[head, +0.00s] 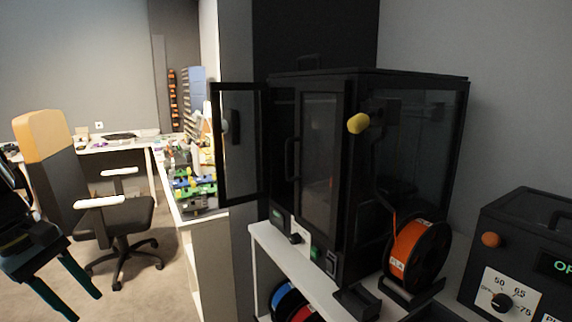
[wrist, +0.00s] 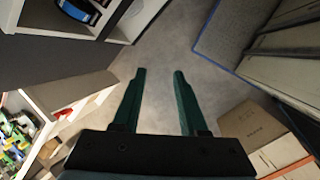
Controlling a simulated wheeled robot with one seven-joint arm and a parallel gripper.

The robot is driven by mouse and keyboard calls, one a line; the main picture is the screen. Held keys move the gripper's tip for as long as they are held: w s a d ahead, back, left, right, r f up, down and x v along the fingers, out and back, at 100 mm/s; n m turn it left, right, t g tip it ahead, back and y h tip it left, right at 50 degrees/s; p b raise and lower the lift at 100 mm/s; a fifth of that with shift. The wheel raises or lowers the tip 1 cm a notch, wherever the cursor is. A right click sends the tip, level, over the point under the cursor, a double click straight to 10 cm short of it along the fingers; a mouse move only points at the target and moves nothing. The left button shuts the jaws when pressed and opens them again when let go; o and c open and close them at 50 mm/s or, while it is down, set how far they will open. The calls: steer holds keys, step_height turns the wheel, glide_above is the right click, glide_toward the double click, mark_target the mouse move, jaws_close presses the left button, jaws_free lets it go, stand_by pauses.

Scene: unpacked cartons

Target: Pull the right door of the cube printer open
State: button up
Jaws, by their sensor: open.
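The cube printer (head: 410,150) is a black, glass-sided box on a white shelf unit in the head view. Its left door (head: 238,140) is swung wide open to the left. Its right door (head: 322,160) stands at the front, shut or nearly so, with a dark upright handle (head: 291,160) along its left edge. My gripper (head: 85,305) is at the lower left of the head view, far from the printer. Its teal fingers also show in the wrist view (wrist: 160,72), apart with nothing between them. The printer does not show in the wrist view.
An orange filament spool (head: 415,252) stands by the printer's right side, with a black control box (head: 525,255) further right. An office chair (head: 115,215) stands between my gripper and the desk. Cartons (wrist: 255,130) lie right in the wrist view. Bare floor (wrist: 160,45) shows between the fingers.

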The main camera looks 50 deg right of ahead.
steer(key=s+d+r+n+g+h+b, duration=0.15)
steer(key=d+r+n+g+h, duration=0.35)
steer(key=d+r, duration=0.7)
steer(key=s+d+r+n+g+h+b, duration=0.1)
steer(key=s+d+r+n+g+h, duration=0.35)
steer(key=d, duration=1.35)
steer(key=m+t+h+p, duration=0.1)
steer(key=t+h+p, duration=0.2)
glide_toward(309, 165)
steer(key=shift+g+y, duration=0.25)
steer(key=d, duration=0.1)
steer(key=d+r, duration=0.1)
steer(key=d, duration=0.3)
steer(key=shift+w+d+r, duration=0.1)
steer(key=shift+w+r, duration=0.1)
steer(key=shift+r, duration=0.2)
jaws_close()
